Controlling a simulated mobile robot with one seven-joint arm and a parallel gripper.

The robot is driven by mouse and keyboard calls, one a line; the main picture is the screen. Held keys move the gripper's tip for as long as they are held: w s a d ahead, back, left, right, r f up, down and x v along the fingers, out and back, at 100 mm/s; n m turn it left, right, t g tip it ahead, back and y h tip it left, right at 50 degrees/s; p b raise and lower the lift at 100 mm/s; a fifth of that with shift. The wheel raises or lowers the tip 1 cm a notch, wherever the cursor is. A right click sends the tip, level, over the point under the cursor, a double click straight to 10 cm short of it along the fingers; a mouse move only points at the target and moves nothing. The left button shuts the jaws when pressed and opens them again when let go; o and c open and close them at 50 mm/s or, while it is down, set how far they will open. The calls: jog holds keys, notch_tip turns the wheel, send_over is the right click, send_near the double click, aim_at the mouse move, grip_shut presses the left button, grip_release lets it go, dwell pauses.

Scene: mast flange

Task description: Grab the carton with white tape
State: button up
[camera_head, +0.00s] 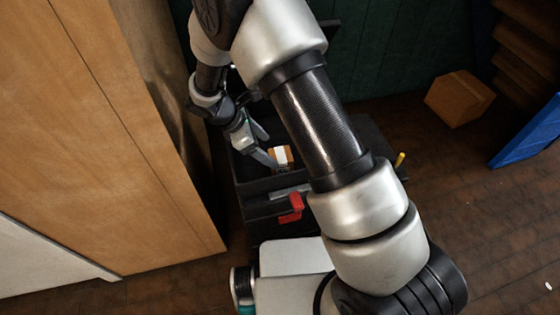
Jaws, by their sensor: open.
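A small brown carton (284,165) with a strip of white tape (281,155) across it sits inside a black open-topped bin (245,190). My gripper (267,148) is open at the left of the carton, its two fingers spread and pointing right and down toward it. One finger lies close to the carton's left side; I cannot tell whether they touch. My arm hides the right part of the bin and whatever is in it there.
A larger brown box (459,98) stands on the floor at the right. A tall wooden cabinet (130,130) is close on the left. A red latch (291,208) juts from the bin's front. A blue panel (526,131) is far right; the floor below it looks mostly clear.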

aim_at(278, 155)
jog(key=b+x, duration=0.1)
jog(key=x, duration=0.2)
jog(key=b+x, duration=0.1)
jog(key=x, duration=0.3)
jog(key=shift+s+d+f, duration=0.1)
jog(key=shift+d, duration=0.4)
jog(key=shift+c, duration=0.3)
jog(key=c, duration=1.4)
